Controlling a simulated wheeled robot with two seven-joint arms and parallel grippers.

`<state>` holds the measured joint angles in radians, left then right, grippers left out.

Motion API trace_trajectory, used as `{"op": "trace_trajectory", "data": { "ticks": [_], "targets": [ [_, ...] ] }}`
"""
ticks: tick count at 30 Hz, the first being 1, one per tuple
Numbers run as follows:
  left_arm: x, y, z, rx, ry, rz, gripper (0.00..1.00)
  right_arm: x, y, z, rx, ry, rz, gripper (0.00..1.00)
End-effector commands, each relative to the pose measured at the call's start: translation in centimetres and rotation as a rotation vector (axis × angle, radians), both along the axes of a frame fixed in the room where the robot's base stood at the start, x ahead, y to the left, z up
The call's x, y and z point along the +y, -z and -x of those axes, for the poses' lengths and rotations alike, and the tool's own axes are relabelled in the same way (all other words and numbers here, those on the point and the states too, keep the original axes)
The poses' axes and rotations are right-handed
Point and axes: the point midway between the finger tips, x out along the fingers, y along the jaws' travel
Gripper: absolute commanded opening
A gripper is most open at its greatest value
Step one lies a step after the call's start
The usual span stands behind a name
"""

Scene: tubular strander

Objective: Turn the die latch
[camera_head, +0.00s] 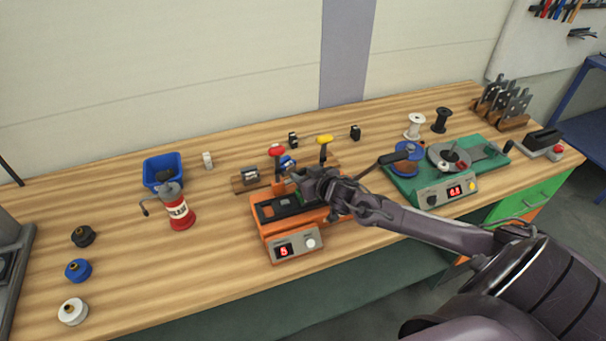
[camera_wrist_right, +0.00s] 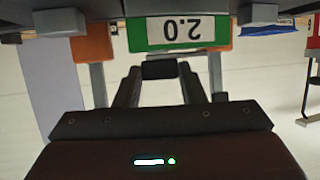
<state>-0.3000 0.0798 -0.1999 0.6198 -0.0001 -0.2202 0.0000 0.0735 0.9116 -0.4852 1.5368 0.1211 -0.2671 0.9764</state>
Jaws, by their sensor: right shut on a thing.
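The orange machine (camera_head: 294,246) with a red "5" display and a white knob stands at the front middle of the bench. My right gripper (camera_head: 312,182) is over its back right part and hides what is beneath it. In the right wrist view, my dark fingers (camera_wrist_right: 160,80) close on a small black piece (camera_wrist_right: 158,70), which looks like the die latch. How far the latch is turned cannot be told. My left gripper is not in view.
Red (camera_head: 276,150) and yellow (camera_head: 324,139) knobbed levers stand just behind the machine. A green machine (camera_head: 446,193) with discs is to the right. A red canister (camera_head: 179,214) and blue bin (camera_head: 162,168) are to the left. The bench between canister and orange machine is clear.

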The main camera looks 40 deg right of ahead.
Motion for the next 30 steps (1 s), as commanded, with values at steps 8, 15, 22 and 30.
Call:
{"op": "trace_trajectory", "data": {
  "ticks": [8, 15, 22, 30],
  "targets": [
    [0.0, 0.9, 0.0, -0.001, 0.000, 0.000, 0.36, -0.7, 0.2, -0.1, 0.000, -0.214, 0.001, 0.14],
    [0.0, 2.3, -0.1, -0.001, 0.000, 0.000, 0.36, -0.9, 0.3, -0.2, -0.001, -0.358, 0.000, 0.14],
    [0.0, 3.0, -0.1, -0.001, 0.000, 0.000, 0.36, -1.1, 0.1, -0.2, 0.000, -0.433, 0.000, 0.14],
    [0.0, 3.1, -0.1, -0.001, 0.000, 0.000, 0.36, -1.0, 0.0, -0.2, 0.000, -0.455, 0.001, 0.14]
  ]
}}
